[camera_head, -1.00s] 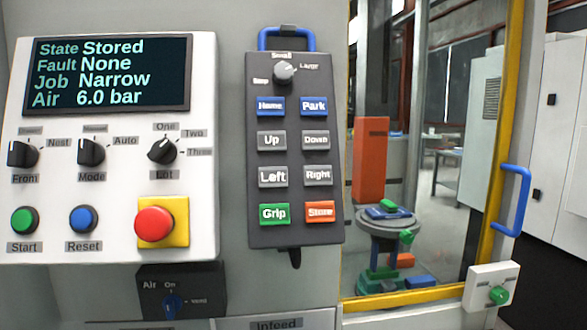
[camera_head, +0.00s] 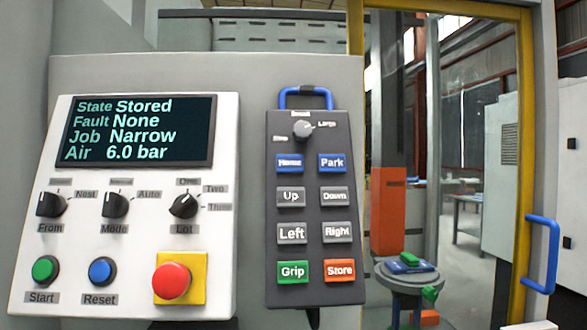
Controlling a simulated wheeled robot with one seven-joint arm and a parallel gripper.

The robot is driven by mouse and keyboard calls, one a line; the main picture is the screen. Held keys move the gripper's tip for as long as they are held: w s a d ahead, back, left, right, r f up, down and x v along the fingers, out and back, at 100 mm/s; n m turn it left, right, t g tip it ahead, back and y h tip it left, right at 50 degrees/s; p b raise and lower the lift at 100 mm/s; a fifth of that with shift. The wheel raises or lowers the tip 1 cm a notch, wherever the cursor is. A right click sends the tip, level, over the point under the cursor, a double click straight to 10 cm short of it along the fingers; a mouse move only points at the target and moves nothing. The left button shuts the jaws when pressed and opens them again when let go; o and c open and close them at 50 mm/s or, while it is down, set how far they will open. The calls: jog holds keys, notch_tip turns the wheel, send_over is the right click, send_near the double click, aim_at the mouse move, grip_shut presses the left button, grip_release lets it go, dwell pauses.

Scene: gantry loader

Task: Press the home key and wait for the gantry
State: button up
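The blue Home key (camera_head: 289,162) is at the upper left of the dark hand pendant (camera_head: 315,220), beside the blue Park key (camera_head: 332,163). Up, Down, Left, Right, Grip and Store keys sit below it. The display (camera_head: 140,130) reads State Stored, Fault None, Job Narrow, Air 6.0 bar. The gantry's moving part cannot be made out; an orange and dark column (camera_head: 389,212) stands behind the yellow-framed opening. My gripper is not in view.
The white control panel (camera_head: 222,190) carries knobs, a green Start button (camera_head: 45,269), a blue Reset button (camera_head: 102,270) and a red stop button (camera_head: 170,281). A round stand (camera_head: 412,278) holds blue and green pieces. A blue door handle (camera_head: 541,255) is at right.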

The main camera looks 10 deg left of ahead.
grip_shut()
dwell(1.8)
